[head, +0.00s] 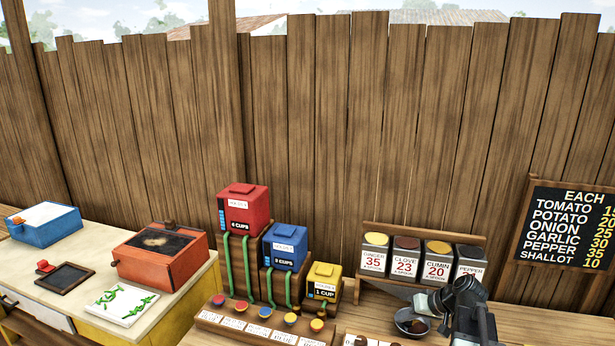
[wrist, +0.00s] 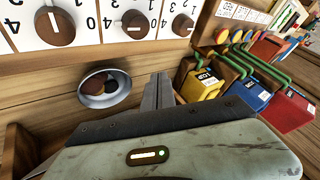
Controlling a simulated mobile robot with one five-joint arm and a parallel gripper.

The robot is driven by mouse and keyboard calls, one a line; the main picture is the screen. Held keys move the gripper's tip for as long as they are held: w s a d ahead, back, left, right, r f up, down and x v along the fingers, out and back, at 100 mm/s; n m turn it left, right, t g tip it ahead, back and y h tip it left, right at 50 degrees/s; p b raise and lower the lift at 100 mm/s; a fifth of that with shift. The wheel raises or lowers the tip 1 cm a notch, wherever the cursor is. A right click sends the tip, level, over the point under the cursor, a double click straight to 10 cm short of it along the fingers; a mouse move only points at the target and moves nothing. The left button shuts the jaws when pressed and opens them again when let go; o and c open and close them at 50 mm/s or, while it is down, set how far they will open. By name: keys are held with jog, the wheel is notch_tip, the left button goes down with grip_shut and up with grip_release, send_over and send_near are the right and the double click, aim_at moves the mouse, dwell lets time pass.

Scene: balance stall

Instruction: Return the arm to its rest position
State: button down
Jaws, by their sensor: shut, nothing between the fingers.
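My arm shows at the lower right of the head view, dark and folded above the counter, beside a small metal bowl (head: 412,322). In the wrist view my gripper (wrist: 158,92) is shut, its fingers together with nothing between them. The same bowl (wrist: 105,84) lies left of the fingers in the wrist view, with dark and reddish contents. In the head view the fingertips are hard to make out against the arm.
Spice tins (head: 406,258) stand in a rack behind my arm. Red (head: 243,210), blue (head: 285,247) and yellow (head: 324,281) boxes with green tubes stand on steps to the left. An orange box (head: 160,258) is on the left table.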

jog(key=a+g, duration=0.1)
jog(key=a, duration=0.4)
jog(key=s+a+f+n+g, duration=0.1)
jog(key=a, duration=0.3)
jog(key=a+f+n, duration=0.1)
jog(key=a, duration=0.4)
jog(key=shift+s+a+f+g, duration=0.2)
jog(key=shift+s+a+g, duration=0.05)
jog(key=shift+a+g, duration=0.15)
jog(key=s+a+f+n+g+h, duration=0.1)
jog(key=s+a+f+g+h, duration=0.15)
jog(key=s+a, duration=0.45)
jog(key=d+m+h, duration=0.1)
jog(key=s+d+h, duration=0.1)
jog(key=s+d+m+h, duration=0.1)
jog(key=shift+d+f+m+g, duration=0.3)
jog(key=shift+g, duration=0.05)
